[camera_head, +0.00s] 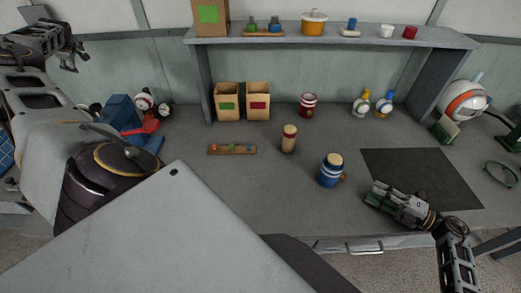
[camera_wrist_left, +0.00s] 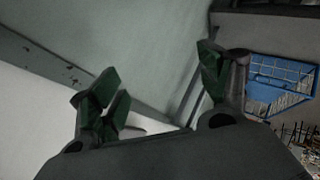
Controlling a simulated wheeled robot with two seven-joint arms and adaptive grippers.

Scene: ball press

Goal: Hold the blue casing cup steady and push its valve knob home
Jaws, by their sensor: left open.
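The blue casing cup (camera_head: 329,173) stands upright on the table right of centre, with white bands and a tan top. A small brown valve knob (camera_head: 344,178) sticks out from its right side; how deep it sits cannot be told. My right gripper (camera_head: 374,194) is low over the table's front right, to the right of the cup and apart from it. Its finger gap is too small to judge. My left gripper (camera_head: 66,48) is raised at the far upper left, far from the cup. In the left wrist view its fingers (camera_wrist_left: 160,88) are spread and empty.
A red-and-tan cylinder (camera_head: 289,139) stands left of the cup, near a small wooden tray (camera_head: 232,149). A dark mat (camera_head: 425,175) lies to the right, partly under my right gripper. A shelf (camera_head: 330,40) spans the back. A blue basket (camera_wrist_left: 280,85) shows in the left wrist view.

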